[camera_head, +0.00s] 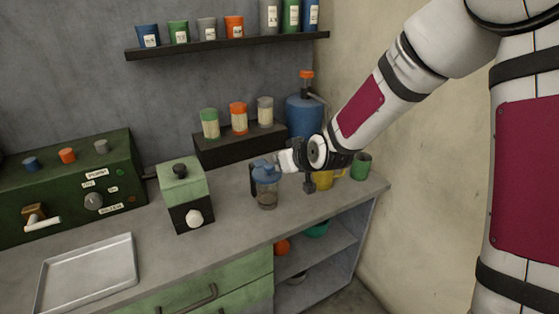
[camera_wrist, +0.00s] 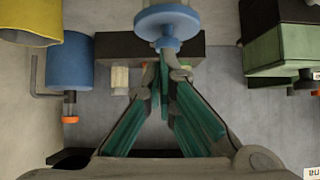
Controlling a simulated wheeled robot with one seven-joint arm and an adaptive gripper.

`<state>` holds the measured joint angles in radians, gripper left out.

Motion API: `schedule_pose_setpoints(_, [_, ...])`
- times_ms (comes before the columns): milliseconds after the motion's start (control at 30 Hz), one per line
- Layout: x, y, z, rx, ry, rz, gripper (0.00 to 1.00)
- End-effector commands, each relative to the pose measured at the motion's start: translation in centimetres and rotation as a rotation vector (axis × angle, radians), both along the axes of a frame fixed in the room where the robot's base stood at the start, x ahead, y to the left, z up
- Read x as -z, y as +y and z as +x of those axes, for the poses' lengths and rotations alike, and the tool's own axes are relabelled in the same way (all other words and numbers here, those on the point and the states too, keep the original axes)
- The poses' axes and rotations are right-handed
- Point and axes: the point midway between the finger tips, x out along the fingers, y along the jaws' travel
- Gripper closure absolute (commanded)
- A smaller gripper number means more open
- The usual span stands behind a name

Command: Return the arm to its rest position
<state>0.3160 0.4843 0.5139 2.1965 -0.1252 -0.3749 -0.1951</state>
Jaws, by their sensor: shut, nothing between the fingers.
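My gripper shows in the wrist view (camera_wrist: 163,72), its teal fingers meeting at the tips with nothing between them. A blue disc-shaped lid with a knob (camera_wrist: 167,22) is just beyond the fingertips there; I cannot tell if they touch. In the head view the arm comes in from the upper right and its wrist (camera_head: 318,152) is over the counter, beside the clear jar with a blue lid (camera_head: 267,187). The fingertips are hard to make out in the head view.
A yellow mug (camera_head: 324,180), a green mug (camera_head: 361,166) and a blue tank (camera_head: 303,117) crowd the wrist. A green box (camera_head: 184,185) and a tray (camera_head: 87,273) are to the left. Shelved cups (camera_head: 234,27) line the wall. The right wall is close to the arm.

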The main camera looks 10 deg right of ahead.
Motion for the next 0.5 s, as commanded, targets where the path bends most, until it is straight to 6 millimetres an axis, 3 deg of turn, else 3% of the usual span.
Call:
schedule_pose_setpoints(300, [2.3,-2.0,-4.8,0.0,0.0,0.0,1.0])
schedule_pose_setpoints(500, [2.9,-2.6,-6.3,0.001,-0.001,0.001,1.0])
